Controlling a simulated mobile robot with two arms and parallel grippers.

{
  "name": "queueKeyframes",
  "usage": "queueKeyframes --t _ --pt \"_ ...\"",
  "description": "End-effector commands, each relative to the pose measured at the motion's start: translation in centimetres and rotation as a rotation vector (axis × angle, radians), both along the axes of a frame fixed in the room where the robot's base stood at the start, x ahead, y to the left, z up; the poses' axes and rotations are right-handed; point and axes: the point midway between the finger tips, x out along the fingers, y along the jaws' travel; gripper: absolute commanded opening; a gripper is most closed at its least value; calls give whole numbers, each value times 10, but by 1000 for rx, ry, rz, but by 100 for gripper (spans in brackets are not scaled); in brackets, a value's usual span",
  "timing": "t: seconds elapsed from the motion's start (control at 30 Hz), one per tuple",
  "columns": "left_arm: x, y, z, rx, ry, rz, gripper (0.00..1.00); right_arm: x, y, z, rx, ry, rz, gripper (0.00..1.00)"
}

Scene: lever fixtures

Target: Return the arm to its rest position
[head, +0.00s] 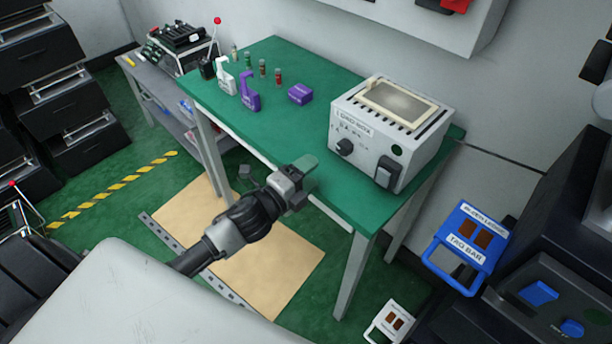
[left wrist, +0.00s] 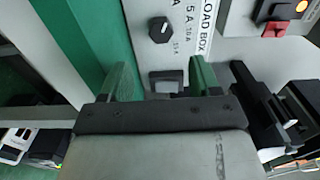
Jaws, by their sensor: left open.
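My left arm reaches in from the lower left in the head view. Its gripper (head: 306,168) is at the front edge of the green table (head: 345,193), to the left of the white load box (head: 372,142). In the left wrist view the two fingers of the gripper (left wrist: 162,80) are spread apart with nothing between them. The load box's front panel (left wrist: 184,50) shows beyond them, with a black knob (left wrist: 161,30) and a dark rocker switch (left wrist: 167,82). I see no contact between fingers and box. My right gripper is not in view.
Purple and white bottles (head: 249,92), small vials and a purple box (head: 300,94) stand toward the back of the table. A tan mat (head: 245,250) lies on the floor below the arm.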

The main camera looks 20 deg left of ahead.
Motion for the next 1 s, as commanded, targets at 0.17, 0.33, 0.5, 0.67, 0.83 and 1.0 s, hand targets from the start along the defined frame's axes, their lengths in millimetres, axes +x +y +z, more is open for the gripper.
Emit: queueKeyframes --t 0.17,0.33,0.5,0.67,0.83,1.0 --pt "-6 3 1 1 -1 0 62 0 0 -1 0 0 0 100" --pt "-6 3 1 1 -1 0 62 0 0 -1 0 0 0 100" --pt "-6 2 1 1 -1 0 62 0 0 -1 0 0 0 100" --pt "-7 2 0 -7 6 7 62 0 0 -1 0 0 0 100" --pt "-19 6 -7 -142 125 122 62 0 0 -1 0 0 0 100" --pt "-58 16 -27 -437 411 381 62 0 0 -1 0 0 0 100"
